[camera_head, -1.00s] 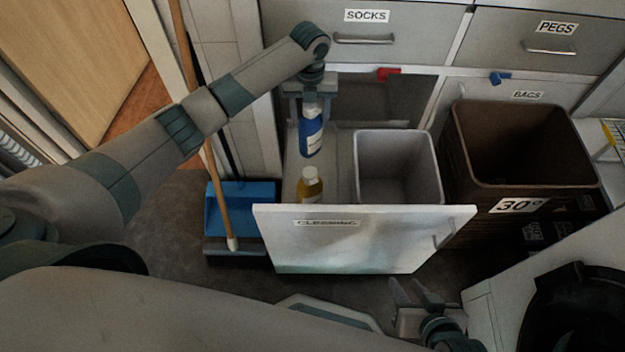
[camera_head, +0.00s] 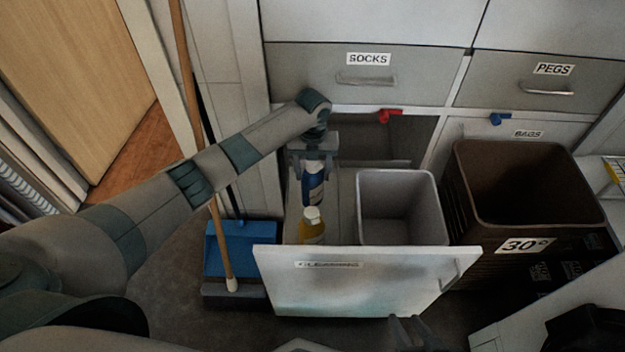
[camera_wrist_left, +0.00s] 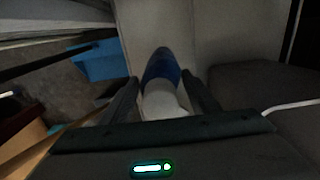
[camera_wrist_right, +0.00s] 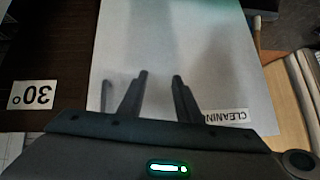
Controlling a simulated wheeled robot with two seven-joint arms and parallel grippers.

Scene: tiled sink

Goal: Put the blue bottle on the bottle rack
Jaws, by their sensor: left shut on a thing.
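The blue bottle (camera_head: 313,187) with a white label is held upright by my left gripper (camera_head: 313,165), over the left part of the pulled-out CLEANING unit. My left gripper is shut on its upper part; the bottle also shows between the fingers in the left wrist view (camera_wrist_left: 162,70). A yellow bottle (camera_head: 312,229) stands just in front of it, behind the unit's white front panel (camera_head: 365,283). The bottle rack is not clearly distinguishable; the blue bottle's base is hidden behind the yellow bottle. My right gripper (camera_wrist_right: 160,76) is open and empty before the front panel.
A grey bin (camera_head: 400,180) occupies the unit's right side. A brown crate marked 30° (camera_head: 500,246) stands further right. A blue dustpan (camera_head: 243,252) and broom handle (camera_head: 205,150) stand left. The SOCKS drawer (camera_head: 370,75) is above.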

